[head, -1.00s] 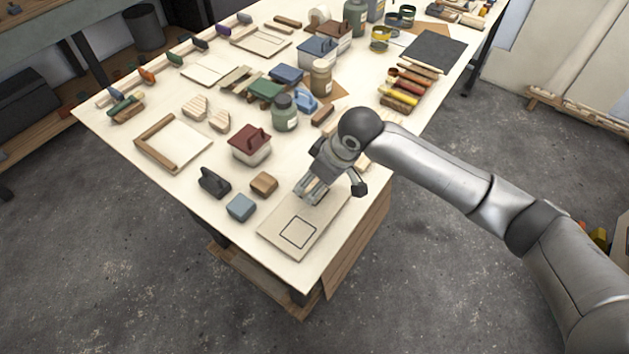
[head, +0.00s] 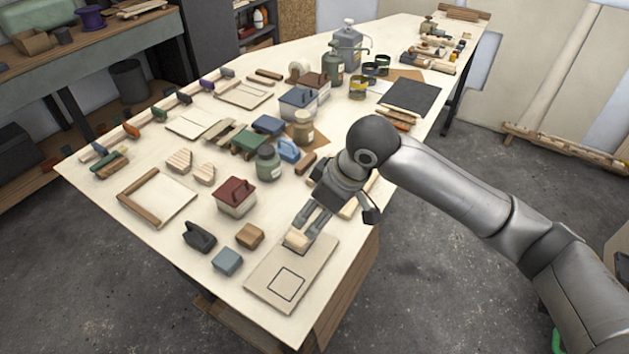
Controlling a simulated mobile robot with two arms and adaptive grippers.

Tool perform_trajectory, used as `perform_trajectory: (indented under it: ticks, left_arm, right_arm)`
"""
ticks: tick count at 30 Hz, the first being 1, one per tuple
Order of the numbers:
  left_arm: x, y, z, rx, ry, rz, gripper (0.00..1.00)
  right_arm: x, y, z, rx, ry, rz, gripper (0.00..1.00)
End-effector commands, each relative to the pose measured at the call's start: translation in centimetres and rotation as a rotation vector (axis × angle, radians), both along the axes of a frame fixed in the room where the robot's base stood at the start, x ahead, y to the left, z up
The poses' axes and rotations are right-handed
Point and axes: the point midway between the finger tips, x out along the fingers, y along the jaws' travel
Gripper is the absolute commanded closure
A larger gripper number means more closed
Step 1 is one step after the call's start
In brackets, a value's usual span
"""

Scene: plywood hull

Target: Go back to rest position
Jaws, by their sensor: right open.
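My right gripper (head: 306,229) reaches in from the right and points down over the far end of a light wooden board (head: 268,270). A pale wooden block (head: 297,240) is at its fingertips, at the far end of the board. The jaws are open; I cannot tell whether they touch the block. The board has a dark square outline (head: 286,284) near its front end, with nothing on it. My left gripper is not in view.
Left of the board are a blue-grey block (head: 227,261), a brown block (head: 250,235), a dark clamp-like object (head: 199,236) and a red-lidded box (head: 236,196). A green jar (head: 268,164) stands farther back. The floor (head: 430,295) right of the table is clear.

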Motion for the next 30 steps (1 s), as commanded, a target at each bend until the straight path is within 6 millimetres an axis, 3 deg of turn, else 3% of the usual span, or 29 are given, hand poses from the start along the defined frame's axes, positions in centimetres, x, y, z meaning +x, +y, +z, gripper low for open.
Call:
perform_trajectory:
  ticks: [8, 18, 23, 30]
  left_arm:
    - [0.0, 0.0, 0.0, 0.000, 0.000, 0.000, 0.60]
    - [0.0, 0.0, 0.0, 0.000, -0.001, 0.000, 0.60]
    - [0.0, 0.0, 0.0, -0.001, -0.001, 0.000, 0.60]
    - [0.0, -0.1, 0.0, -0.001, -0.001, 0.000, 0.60]
  right_arm:
    - [-0.7, 0.5, -0.8, 0.016, 0.003, 0.005, 0.31]
    - [-5.6, 2.5, -5.4, 0.154, -0.007, -0.055, 0.31]
    - [-7.9, 1.6, -7.4, 0.202, -0.012, -0.150, 0.31]
    - [-11.7, -2.4, -10.7, 0.206, -0.004, -0.352, 0.31]
